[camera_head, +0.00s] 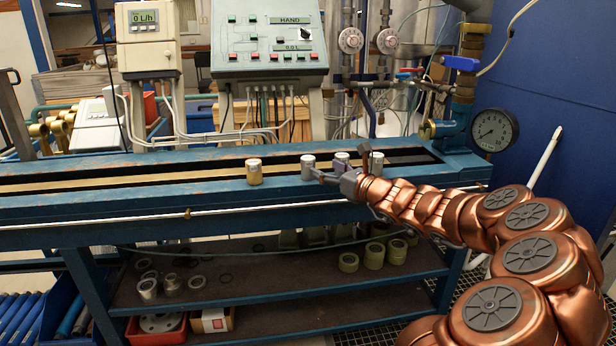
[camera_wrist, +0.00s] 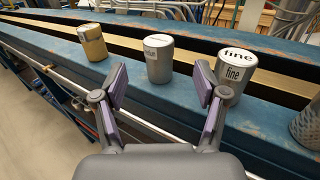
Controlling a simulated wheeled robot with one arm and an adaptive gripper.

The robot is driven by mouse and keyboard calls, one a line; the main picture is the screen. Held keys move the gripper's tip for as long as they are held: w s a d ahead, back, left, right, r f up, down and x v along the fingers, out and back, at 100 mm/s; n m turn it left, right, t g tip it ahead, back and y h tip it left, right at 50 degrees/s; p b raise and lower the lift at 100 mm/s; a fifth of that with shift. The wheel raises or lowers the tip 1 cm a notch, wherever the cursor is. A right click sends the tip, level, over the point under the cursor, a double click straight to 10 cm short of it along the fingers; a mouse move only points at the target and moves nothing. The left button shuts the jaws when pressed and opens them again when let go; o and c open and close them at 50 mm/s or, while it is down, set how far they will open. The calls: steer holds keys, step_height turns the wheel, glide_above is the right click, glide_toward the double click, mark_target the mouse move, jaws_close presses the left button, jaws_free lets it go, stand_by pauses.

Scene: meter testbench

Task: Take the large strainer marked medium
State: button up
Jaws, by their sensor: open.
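A silver strainer (camera_wrist: 158,58) stands upright on the blue bench, between and ahead of the fingers of my gripper (camera_wrist: 160,78); its label is too blurred to read surely. It also shows in the head view (camera_head: 307,166). My gripper is open and empty, its fingers apart on either side of the view of this strainer. A silver strainer marked "fine" (camera_wrist: 236,74) stands to its right, close to my right finger. A brass-coloured strainer (camera_wrist: 92,42) stands to the left. A rough grey strainer (camera_wrist: 308,126) is cut off at the right edge.
The blue bench (camera_head: 120,210) has a long slot behind the strainers, and its top left of the brass strainer is clear. A pressure gauge (camera_head: 493,130) stands at the right end. Several rings and cylinders lie on the lower shelf (camera_head: 270,275).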

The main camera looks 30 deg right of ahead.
mark_target(313, 163)
steer(key=shift+w+a, duration=0.2)
steer(key=shift+w, duration=1.1)
steer(key=shift+w+a, duration=0.25)
steer(key=shift+w, duration=1)
steer(key=shift+w+a, duration=0.2)
steer(key=shift+w, duration=1.1)
steer(key=c, duration=1.3)
